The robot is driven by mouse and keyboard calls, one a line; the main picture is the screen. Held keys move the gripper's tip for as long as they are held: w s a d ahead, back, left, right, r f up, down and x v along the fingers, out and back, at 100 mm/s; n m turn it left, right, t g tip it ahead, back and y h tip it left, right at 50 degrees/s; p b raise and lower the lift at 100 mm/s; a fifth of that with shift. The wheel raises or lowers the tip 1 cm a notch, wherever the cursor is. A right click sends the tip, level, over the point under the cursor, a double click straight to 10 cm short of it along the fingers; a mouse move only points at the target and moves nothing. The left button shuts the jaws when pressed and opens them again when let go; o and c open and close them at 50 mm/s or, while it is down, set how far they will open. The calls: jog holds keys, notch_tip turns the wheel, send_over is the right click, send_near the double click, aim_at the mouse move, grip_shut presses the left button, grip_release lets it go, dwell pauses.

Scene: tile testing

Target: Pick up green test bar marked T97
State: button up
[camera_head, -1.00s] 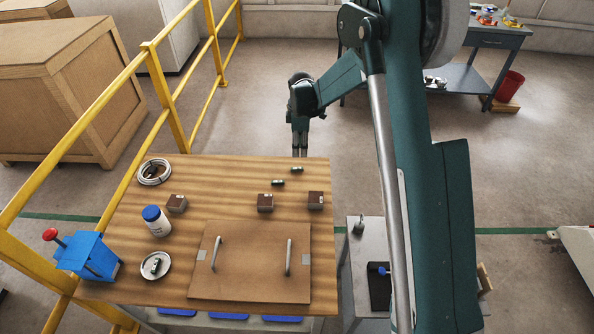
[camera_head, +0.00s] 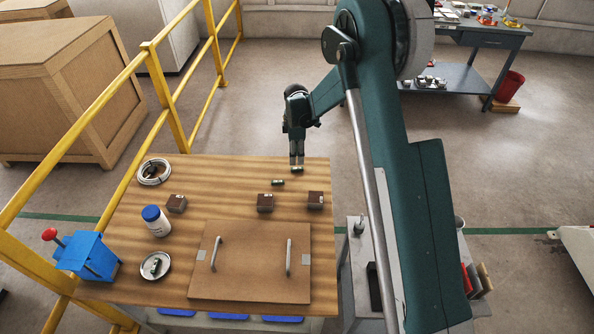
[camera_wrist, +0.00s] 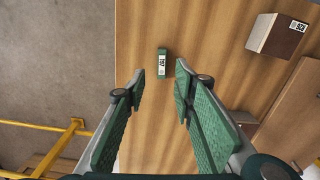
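A small green bar (camera_wrist: 163,53) with a white label lies on the wooden table, beyond and between my fingertips in the wrist view. The label is small and turned, and seems to read T97. In the head view this bar (camera_head: 297,170) lies near the table's far edge, just below my gripper (camera_head: 297,163). My gripper (camera_wrist: 160,82) is open in the wrist view, with a wide empty gap between its green pads. A second green bar (camera_head: 278,182) lies to the left and nearer. A third (camera_head: 155,266) is in a round dish (camera_head: 146,275).
Brown labelled blocks (camera_head: 316,200), (camera_head: 265,203) and (camera_head: 176,203) stand nearer on the table. A board with two handles (camera_head: 250,275) lies at the front. Yellow railing (camera_head: 160,80) runs alongside.

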aim_at(297, 168)
jog(key=shift+f, duration=0.4)
jog(key=shift+f, duration=0.1)
jog(key=shift+s+d+f+b, duration=0.1)
jog(key=shift+f+b, duration=0.15)
jog(key=shift+f, duration=1)
jog(key=shift+s+d+f+b, duration=0.1)
jog(key=shift+f+b, duration=0.15)
jog(key=shift+f, duration=1)
jog(key=c, duration=0.8)
